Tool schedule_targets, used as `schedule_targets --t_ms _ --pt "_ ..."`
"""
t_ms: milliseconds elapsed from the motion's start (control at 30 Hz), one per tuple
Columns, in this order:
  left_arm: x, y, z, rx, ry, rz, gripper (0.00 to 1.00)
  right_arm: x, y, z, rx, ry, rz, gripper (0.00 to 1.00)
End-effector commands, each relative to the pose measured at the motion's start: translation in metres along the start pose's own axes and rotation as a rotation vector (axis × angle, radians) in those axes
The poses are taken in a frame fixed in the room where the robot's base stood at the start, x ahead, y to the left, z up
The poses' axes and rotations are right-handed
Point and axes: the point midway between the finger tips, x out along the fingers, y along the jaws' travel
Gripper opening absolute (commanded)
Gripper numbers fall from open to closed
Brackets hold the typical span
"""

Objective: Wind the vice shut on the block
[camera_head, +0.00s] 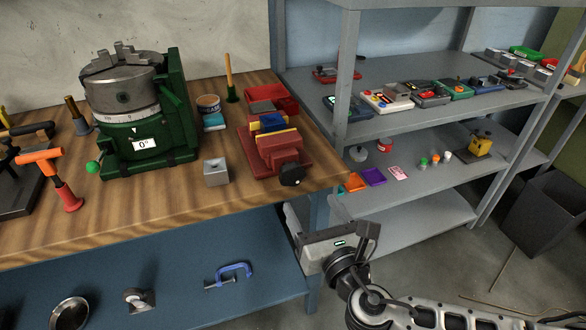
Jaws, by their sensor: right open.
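The red vice (279,157) lies on the wooden bench near its right front corner. A blue block (270,123) sits in the vice between yellow strips; I cannot tell whether both jaws touch it. A dark round knob or handle (292,175) is at the vice's near end, close to the bench edge. My right gripper (331,228) is open and empty, in front of the bench corner, below and a little right of the handle, apart from it. My left gripper is out of view.
A grey metal cube (216,171) stands left of the vice. A green rotary table with a chuck (125,90) stands further left. Grey shelves (425,205) with small items stand close on the right. A blue clamp (232,273) lies on the lower shelf.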

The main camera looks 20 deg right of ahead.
Motion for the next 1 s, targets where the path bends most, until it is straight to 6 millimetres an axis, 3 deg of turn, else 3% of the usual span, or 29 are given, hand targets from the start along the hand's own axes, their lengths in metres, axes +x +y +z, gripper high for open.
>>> schedule_targets --t_ms 300,500,700,967,1000 --pt "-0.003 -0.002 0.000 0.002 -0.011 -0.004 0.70 0.071 0.000 0.002 0.002 -0.002 -0.001 0.70" --pt "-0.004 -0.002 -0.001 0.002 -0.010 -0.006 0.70 0.101 0.000 0.000 0.004 0.001 -0.001 0.70" --pt "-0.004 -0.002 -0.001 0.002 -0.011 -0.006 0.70 0.112 0.000 0.000 0.005 0.003 0.001 0.70" --pt "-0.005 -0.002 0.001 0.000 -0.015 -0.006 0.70 0.113 0.000 -0.001 0.005 0.003 0.000 0.70" --pt "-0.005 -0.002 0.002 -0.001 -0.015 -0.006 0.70 0.113 0.000 -0.001 0.005 0.003 0.000 0.62"
